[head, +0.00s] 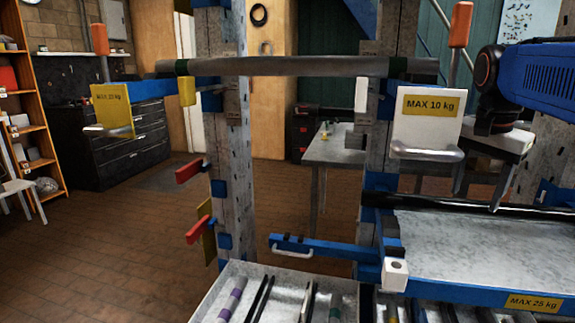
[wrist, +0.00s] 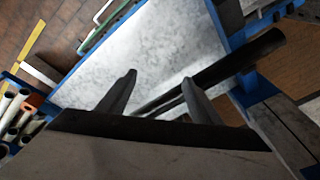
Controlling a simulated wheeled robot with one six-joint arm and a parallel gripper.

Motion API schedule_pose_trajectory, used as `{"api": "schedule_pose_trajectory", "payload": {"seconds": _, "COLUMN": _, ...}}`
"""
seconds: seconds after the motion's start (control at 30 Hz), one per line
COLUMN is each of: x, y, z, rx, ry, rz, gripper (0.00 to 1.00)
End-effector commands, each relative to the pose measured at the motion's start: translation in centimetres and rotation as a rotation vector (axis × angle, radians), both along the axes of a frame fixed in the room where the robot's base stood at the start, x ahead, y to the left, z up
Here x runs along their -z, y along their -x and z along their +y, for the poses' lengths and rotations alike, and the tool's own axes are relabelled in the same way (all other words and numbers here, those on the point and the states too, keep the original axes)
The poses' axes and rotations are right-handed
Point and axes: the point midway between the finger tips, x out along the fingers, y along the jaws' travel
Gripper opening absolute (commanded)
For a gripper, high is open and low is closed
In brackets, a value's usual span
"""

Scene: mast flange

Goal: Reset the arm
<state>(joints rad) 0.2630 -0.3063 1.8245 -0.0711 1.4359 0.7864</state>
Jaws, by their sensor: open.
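My arm enters the head view at the upper right, with a blue link and a dark wrist joint. My gripper (head: 481,186) hangs below it, pointing down, right of the white MAX 10 kg plate (head: 428,130) and above the grey shelf (head: 470,245). In the wrist view, the two dark fingers of my gripper (wrist: 159,80) stand apart with nothing held between them. The shelf's pale surface (wrist: 160,45) lies beyond them. A dark bar (wrist: 235,65) runs along the shelf's edge, behind the right finger; whether they touch I cannot tell.
A long grey pipe (head: 300,66) lies across brackets on two upright posts. A yellow MAX plate (head: 112,108) hangs at the left bracket. A tray (head: 215,280) with several tubes and rods is at the bottom. Open brick floor (head: 110,240) lies to the left.

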Motion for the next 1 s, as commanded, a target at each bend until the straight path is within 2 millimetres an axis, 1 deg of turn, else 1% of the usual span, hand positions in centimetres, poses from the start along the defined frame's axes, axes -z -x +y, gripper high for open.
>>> {"api": "schedule_pose_trajectory", "payload": {"seconds": 0.03, "x": 1.2, "y": 1.3, "z": 1.3, "rx": -0.070, "ry": 0.008, "rz": -0.010, "gripper": 0.59}}
{"api": "schedule_pose_trajectory", "payload": {"seconds": 0.1, "x": 2.9, "y": 2.7, "z": 2.8, "rx": -0.171, "ry": 0.020, "rz": -0.024, "gripper": 0.59}}
{"api": "schedule_pose_trajectory", "payload": {"seconds": 0.17, "x": 4.5, "y": 4.0, "z": 4.0, "rx": -0.257, "ry": 0.033, "rz": -0.035, "gripper": 0.59}}
{"api": "schedule_pose_trajectory", "payload": {"seconds": 0.3, "x": 8.4, "y": 7.0, "z": 6.6, "rx": -0.453, "ry": 0.064, "rz": -0.068, "gripper": 0.59}}
{"api": "schedule_pose_trajectory", "payload": {"seconds": 0.37, "x": 10.2, "y": 8.4, "z": 7.6, "rx": -0.536, "ry": 0.079, "rz": -0.079, "gripper": 0.59}}
{"api": "schedule_pose_trajectory", "payload": {"seconds": 0.5, "x": 14.6, "y": 11.5, "z": 9.6, "rx": -0.727, "ry": 0.118, "rz": -0.113, "gripper": 0.59}}
{"api": "schedule_pose_trajectory", "payload": {"seconds": 0.6, "x": 17.5, "y": 13.4, "z": 10.8, "rx": -0.845, "ry": 0.145, "rz": -0.135, "gripper": 0.59}}
{"api": "schedule_pose_trajectory", "payload": {"seconds": 0.7, "x": 19.8, "y": 14.9, "z": 11.5, "rx": -0.937, "ry": 0.169, "rz": -0.149, "gripper": 0.59}}
{"api": "schedule_pose_trajectory", "payload": {"seconds": 0.8, "x": 21.4, "y": 15.9, "z": 12.0, "rx": -0.995, "ry": 0.185, "rz": -0.159, "gripper": 0.59}}
{"api": "schedule_pose_trajectory", "payload": {"seconds": 0.9, "x": 22.1, "y": 16.3, "z": 12.1, "rx": -1.023, "ry": 0.193, "rz": -0.166, "gripper": 0.59}}
{"api": "schedule_pose_trajectory", "payload": {"seconds": 1.0, "x": 22.3, "y": 16.4, "z": 12.2, "rx": -1.031, "ry": 0.196, "rz": -0.167, "gripper": 0.59}}
